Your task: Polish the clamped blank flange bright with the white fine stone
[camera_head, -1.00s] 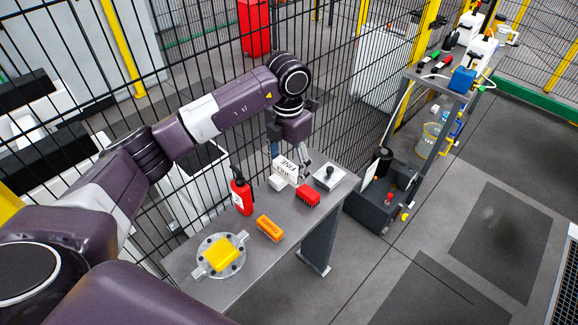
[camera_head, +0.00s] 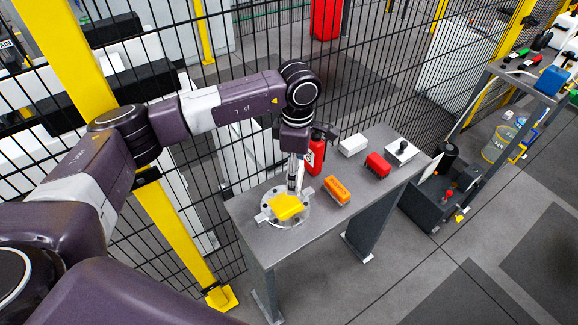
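The round grey flange (camera_head: 272,219) sits at the left end of the grey bench, with a yellow cloth-like pad (camera_head: 287,207) lying over its middle. The white stone (camera_head: 353,145) lies on the bench towards the back, apart from my gripper. My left gripper (camera_head: 295,188) points down just behind the yellow pad, over the flange. Its fingers look close together, but whether they are open, shut or touching the pad is unclear. Part of the flange is hidden by the pad and fingers. My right gripper is not in view.
On the bench (camera_head: 300,245) stand an orange block (camera_head: 337,190), a red brush-like block (camera_head: 377,165), a red bottle (camera_head: 315,155) and a white box with a black knob (camera_head: 401,152). Mesh fencing rises behind. A shelf unit (camera_head: 520,80) stands right.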

